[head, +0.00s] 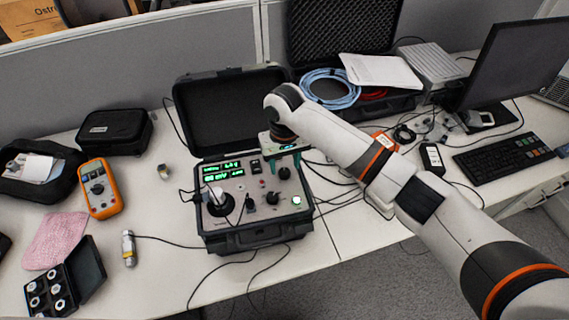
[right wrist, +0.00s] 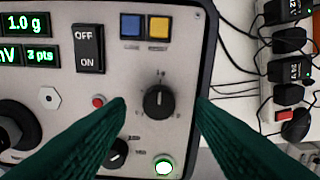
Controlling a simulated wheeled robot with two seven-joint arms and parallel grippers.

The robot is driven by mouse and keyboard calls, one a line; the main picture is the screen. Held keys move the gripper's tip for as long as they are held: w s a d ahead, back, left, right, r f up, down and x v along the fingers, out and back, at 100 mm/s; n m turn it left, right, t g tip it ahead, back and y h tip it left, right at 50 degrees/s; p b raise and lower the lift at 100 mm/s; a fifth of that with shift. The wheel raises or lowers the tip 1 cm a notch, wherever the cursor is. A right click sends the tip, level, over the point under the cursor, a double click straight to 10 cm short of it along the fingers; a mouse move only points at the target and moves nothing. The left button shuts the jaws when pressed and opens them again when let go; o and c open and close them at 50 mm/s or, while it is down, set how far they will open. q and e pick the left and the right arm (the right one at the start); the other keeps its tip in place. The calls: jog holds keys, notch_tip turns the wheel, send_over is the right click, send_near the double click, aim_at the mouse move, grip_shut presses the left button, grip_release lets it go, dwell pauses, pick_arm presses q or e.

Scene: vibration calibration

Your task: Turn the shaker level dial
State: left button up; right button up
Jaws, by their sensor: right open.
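The calibrator case (head: 262,237) stands open on the desk, its grey panel facing up. A black dial (right wrist: 158,102) with a white pointer line sits on the panel's right side; it also shows in the head view (head: 284,173). The line points up in the right wrist view. My right gripper (head: 286,161) is over the panel, its green fingers (right wrist: 162,105) open, one on each side of the dial and apart from it. A second black knob (right wrist: 117,153) is partly hidden by the left finger. My left gripper is not in view.
Near the dial are an OFF/ON switch (right wrist: 88,48), blue (right wrist: 131,27) and yellow (right wrist: 159,28) buttons, a red button (right wrist: 98,100) and a lit green button (right wrist: 162,167). Black plugs and cables (right wrist: 290,70) lie right of the case. An orange multimeter (head: 99,188) stands left.

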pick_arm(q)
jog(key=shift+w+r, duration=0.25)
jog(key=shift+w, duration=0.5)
pick_arm(e)
jog(key=shift+s+f, duration=0.1)
jog(key=shift+f, duration=1)
jog(key=c, duration=1)
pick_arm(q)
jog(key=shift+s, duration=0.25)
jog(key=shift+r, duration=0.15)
pick_arm(e)
jog(key=shift+r, duration=0.1)
